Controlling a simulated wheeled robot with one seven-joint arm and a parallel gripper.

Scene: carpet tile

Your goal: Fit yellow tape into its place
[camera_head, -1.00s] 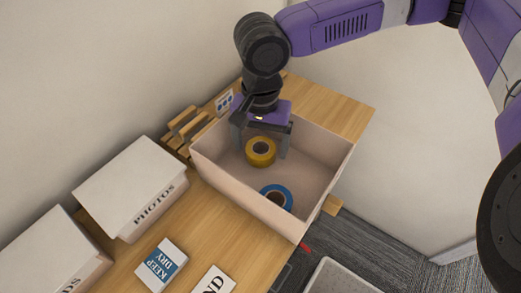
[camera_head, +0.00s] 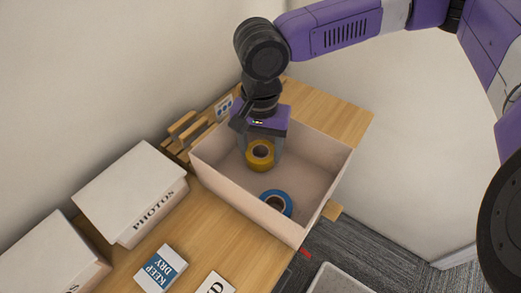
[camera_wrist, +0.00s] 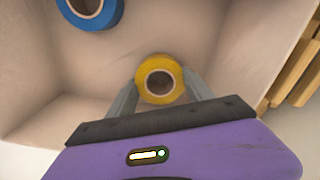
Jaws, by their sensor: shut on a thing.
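The yellow tape (camera_head: 260,163) is a roll inside the open pale box (camera_head: 245,205), near its back left end. My gripper (camera_head: 260,150) reaches down into the box and is shut on the yellow tape. In the wrist view the yellow tape (camera_wrist: 160,98) sits between my two grey fingers, one on each side, with its open core facing the camera. I cannot tell whether the tape still touches the box floor. A wooden rack (camera_head: 190,132) with upright slats stands behind the box at the left, beside a small card with blue dots (camera_head: 224,107).
A blue tape roll (camera_head: 276,203) lies in the same box toward the front; it also shows in the wrist view (camera_wrist: 90,10). A lidded PHOTOS box (camera_head: 135,190) and a KEEP DRY packet (camera_head: 161,268) are at the left. Box walls surround my fingers.

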